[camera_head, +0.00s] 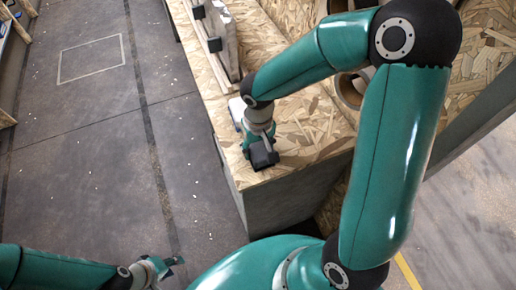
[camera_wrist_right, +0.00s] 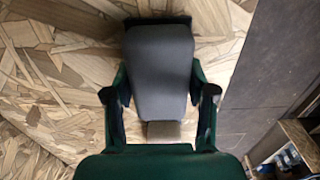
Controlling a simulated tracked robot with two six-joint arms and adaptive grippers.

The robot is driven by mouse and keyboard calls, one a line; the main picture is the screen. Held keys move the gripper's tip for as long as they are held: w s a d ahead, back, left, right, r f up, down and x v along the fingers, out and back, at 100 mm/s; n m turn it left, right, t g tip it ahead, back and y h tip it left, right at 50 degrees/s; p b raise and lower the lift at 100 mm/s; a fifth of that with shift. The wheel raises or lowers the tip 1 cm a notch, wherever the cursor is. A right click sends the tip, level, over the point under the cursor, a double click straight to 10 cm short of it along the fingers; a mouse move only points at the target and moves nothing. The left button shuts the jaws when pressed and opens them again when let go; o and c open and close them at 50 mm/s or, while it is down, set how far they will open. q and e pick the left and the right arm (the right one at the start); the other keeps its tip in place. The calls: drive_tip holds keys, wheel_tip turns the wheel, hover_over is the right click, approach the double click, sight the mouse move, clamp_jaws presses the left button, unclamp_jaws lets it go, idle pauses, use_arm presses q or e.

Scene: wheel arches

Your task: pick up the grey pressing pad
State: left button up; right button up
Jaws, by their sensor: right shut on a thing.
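The grey pressing pad (camera_wrist_right: 160,72) is in the middle of the right wrist view, a rounded grey block with a dark edge at its far end. My right gripper (camera_wrist_right: 161,95) is shut on it, with one finger on each side. In the head view my right gripper (camera_head: 262,152) is over the front end of the chipboard bench, and I cannot make out the pad clearly there. My left gripper (camera_head: 167,268) is low at the left, away from the bench and over the floor. Its fingers are too small to read.
The chipboard bench top (camera_head: 315,135) carries an upright panel with black fittings (camera_head: 222,45) at the back left. Round pipe-like openings (camera_head: 350,88) show behind my right arm. The grey floor (camera_head: 90,150) to the left is clear.

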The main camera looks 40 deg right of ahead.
sight(258, 146)
drive_tip(key=shift+r, duration=0.1)
wheel_tip(258, 146, up, 20)
drive_tip(key=p, duration=0.1)
idle(0.6)
